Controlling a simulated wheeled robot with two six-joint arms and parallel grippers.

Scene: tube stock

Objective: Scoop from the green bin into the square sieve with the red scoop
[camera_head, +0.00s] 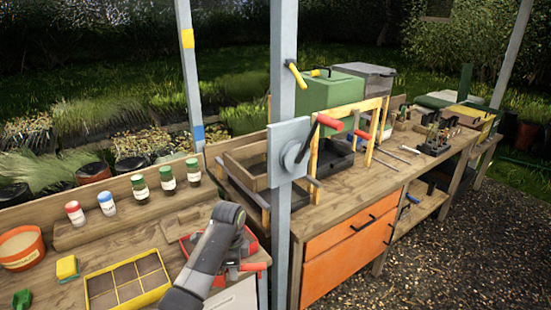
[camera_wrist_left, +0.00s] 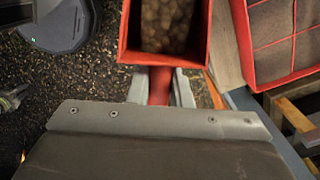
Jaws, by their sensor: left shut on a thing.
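My left gripper (camera_head: 236,270) is at the front edge of the near bench, beside a red-framed tray (camera_head: 188,243). It is shut on the red handle of the red scoop (camera_head: 254,266). In the left wrist view the handle (camera_wrist_left: 160,84) lies between the fingers (camera_wrist_left: 161,90), and the scoop's red box (camera_wrist_left: 124,35) holds brownish lumps. A square wooden frame (camera_head: 236,172), possibly the sieve, stands on the bench partly behind the post. A green box (camera_head: 335,92) stands further back; I cannot tell whether it is the green bin. My right gripper is not in view.
A grey post (camera_head: 284,80) with a red-handled lever plate (camera_head: 290,150) rises between the benches. A yellow compartment tray (camera_head: 88,292), a terracotta pot (camera_head: 38,258), a yellow sponge (camera_head: 67,267) and several jars (camera_head: 141,190) sit on the near bench. A red-rimmed gridded tray (camera_wrist_left: 243,42) is close right of the scoop.

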